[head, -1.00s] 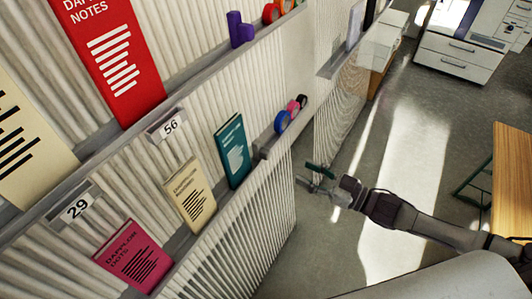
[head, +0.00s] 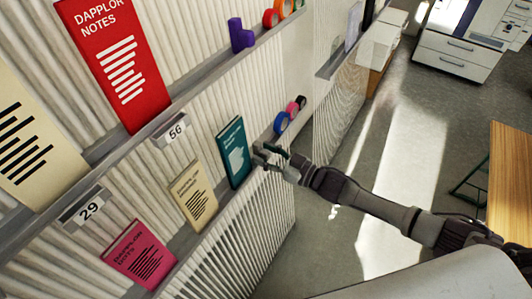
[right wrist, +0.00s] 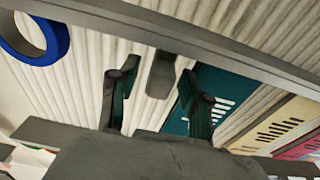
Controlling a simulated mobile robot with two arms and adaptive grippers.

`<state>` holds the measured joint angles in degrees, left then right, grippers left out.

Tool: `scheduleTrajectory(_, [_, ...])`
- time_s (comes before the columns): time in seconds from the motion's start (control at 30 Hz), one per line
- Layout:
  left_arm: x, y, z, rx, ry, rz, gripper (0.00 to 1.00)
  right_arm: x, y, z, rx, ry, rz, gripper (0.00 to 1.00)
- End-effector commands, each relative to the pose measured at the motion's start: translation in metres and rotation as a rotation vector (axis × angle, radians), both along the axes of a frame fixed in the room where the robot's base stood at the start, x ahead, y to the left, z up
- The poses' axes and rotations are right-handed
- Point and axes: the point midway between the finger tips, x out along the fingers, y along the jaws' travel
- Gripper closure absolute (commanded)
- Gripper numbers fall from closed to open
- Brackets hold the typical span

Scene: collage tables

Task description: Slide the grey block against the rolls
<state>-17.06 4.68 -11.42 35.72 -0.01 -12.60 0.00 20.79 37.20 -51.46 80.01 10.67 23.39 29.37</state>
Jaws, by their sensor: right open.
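The grey block (right wrist: 161,75) stands on the lower shelf ledge and shows between the fingers of my right gripper (right wrist: 157,82) in the right wrist view. The gripper is open, with one finger on each side of the block; I cannot tell if either touches it. In the head view the right gripper (head: 270,154) is at the ledge and hides most of the block. The rolls are a blue one (head: 281,123), a pink one (head: 292,111) and a black one (head: 302,102), farther along the ledge. The blue roll (right wrist: 62,45) is left of the gripper in the wrist view, apart from the block.
A teal book (head: 235,153) stands close beside the gripper, opposite the rolls. Cream (head: 194,196) and pink (head: 141,255) books stand farther along the ledge (head: 190,238). The ledge between block and blue roll looks clear. A purple block (head: 241,35) is on the shelf above.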

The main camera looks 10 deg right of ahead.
Motion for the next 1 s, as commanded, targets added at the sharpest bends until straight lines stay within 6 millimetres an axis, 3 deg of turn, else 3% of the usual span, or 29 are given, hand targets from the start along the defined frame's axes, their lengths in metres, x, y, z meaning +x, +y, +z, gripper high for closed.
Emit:
scheduleTrajectory(0.13, [-0.001,-0.002,0.000,-0.002,0.002,0.001,0.60,0.000,0.000,0.000,0.000,0.000,0.000,0.55])
scheduleTrajectory(0.4, [-0.003,-0.002,0.000,-0.002,0.006,0.001,0.60,0.000,0.000,0.000,0.001,-0.001,0.000,1.00])
scheduleTrajectory(0.7, [-0.004,-0.002,-0.002,-0.002,0.007,0.001,0.60,0.001,-0.002,0.000,0.000,-0.001,-0.001,1.00])
scheduleTrajectory(1.0, [-0.005,-0.002,-0.026,-0.002,0.008,0.000,0.60,0.031,-0.031,-0.002,-0.002,-0.004,-0.002,1.00])
